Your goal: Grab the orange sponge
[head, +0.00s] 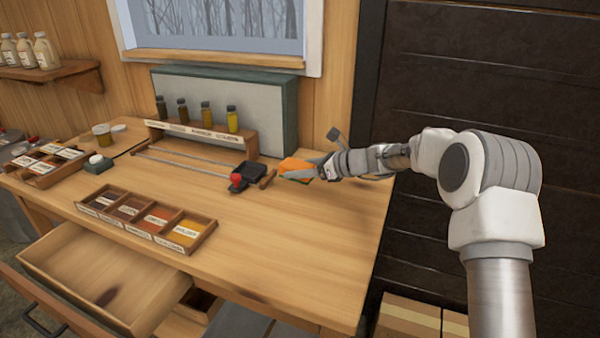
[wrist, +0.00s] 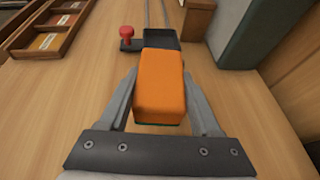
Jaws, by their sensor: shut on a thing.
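The orange sponge (wrist: 161,84) is a block with a thin green layer at its lower edge in the wrist view. It sits between the two fingers of my gripper (wrist: 163,100), which is shut on it. In the head view the sponge (head: 296,165) shows at the end of my arm, over the right part of the wooden table, partly covered by my gripper (head: 300,174). I cannot tell whether the sponge touches the tabletop.
A black slider with a red knob (head: 237,181) on rails is just beyond the sponge. A compartment tray (head: 146,218) lies to the left. A small rack (head: 203,134) with several bottles stands behind. An open drawer (head: 104,276) juts out in front. The table's right front is clear.

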